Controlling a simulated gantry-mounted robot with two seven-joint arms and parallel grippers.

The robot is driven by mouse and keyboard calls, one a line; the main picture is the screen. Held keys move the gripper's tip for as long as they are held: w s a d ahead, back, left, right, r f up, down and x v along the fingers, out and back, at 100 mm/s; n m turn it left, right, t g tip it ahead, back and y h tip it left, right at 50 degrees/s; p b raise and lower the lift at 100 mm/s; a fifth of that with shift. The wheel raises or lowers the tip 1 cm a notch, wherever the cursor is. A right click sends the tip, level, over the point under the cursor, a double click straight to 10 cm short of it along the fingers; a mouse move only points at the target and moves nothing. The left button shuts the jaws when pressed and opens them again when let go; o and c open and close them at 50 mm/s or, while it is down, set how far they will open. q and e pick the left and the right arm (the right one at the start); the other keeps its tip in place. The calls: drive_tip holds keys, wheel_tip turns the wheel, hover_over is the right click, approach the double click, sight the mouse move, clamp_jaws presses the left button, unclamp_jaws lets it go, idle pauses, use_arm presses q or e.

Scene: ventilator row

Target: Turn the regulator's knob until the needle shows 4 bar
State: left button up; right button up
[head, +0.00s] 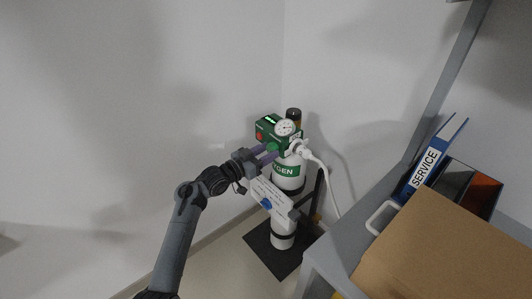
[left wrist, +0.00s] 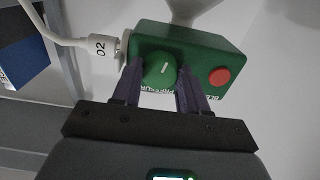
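The green regulator (head: 289,145) sits on top of a white oxygen cylinder (head: 291,183) in the corner. Its round white gauge (head: 285,128) faces up in the head view, but the needle is too small to read. The round green knob (left wrist: 160,71) has a pale line on its face and shows in the left wrist view. My left gripper (left wrist: 158,72) is open, with one purple finger on either side of the knob. A narrow gap shows beside the right finger; contact at the left one is unclear. My left gripper also shows in the head view (head: 267,151). My right gripper is not in view.
A red button (left wrist: 219,77) is on the regulator's body. A white hose (head: 322,175) runs from its outlet, labelled O2. A white card (head: 275,197) hangs before the cylinder. A grey shelf at right carries a cardboard box (head: 450,250) and a blue SERVICE binder (head: 432,160).

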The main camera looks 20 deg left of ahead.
use_arm(q)
drive_tip(key=shift+c, duration=1.2)
drive_tip(key=n+p, duration=0.1)
drive_tip(key=p, duration=0.1)
drive_tip(key=n+p, duration=0.1)
drive_tip(key=p, duration=0.1)
drive_tip(key=shift+r+n+p, duration=0.3)
drive_tip(key=shift+p, duration=0.05)
drive_tip(key=shift+f+n+p, duration=0.2)
drive_tip(key=shift+n+p, duration=0.15)
drive_tip(key=shift+n, duration=0.15)
drive_tip(key=shift+f, duration=0.1)
drive_tip(key=o, duration=1.1)
drive_tip(key=shift+c, duration=0.2)
drive_tip(key=shift+s, duration=0.15)
drive_tip(key=p+v, duration=0.1)
drive_tip(key=v, duration=0.9)
drive_tip(key=shift+s+a, duration=0.15)
drive_tip(key=shift+s, duration=0.1)
